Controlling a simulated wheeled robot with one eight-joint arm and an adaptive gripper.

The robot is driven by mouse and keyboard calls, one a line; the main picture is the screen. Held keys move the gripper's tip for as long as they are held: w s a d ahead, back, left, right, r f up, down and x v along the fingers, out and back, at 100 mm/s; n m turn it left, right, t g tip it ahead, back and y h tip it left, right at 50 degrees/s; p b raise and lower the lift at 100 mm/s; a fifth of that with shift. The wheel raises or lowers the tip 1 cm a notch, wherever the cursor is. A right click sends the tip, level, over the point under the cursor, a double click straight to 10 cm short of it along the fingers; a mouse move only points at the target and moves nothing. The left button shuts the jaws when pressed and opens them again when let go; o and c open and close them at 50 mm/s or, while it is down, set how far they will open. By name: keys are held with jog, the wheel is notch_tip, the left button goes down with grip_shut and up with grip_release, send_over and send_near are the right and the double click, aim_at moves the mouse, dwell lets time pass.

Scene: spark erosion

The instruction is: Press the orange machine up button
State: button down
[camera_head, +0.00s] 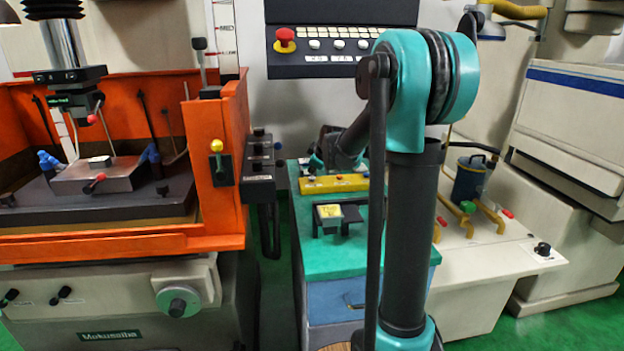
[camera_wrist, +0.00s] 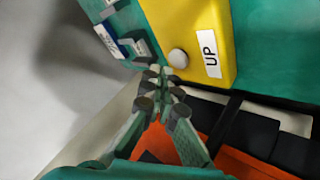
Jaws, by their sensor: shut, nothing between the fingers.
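In the wrist view a yellow control box (camera_wrist: 196,22) carries a round pale grey button (camera_wrist: 178,57) beside a white label reading "UP" (camera_wrist: 211,54). My gripper (camera_wrist: 161,73) is shut and empty, its fingertips just below and left of the button in the picture. I cannot tell whether they touch the box. In the head view the yellow box (camera_head: 334,184) lies on a green-topped cabinet (camera_head: 312,262), partly hidden behind my arm. The orange machine (camera_head: 219,130) stands at the left, with a dark worktable inside it.
A black panel with a red knob (camera_head: 285,40) is at the back. A yellow-topped block (camera_head: 329,213) stands on the cabinet in front of the yellow box. Dark switch boxes (camera_head: 258,165) stick out from the orange machine's right side. A cream machine (camera_head: 575,125) stands at the right.

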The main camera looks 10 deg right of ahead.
jog(key=shift+f, duration=0.1)
dwell(0.4)
jog(key=shift+f, duration=0.3)
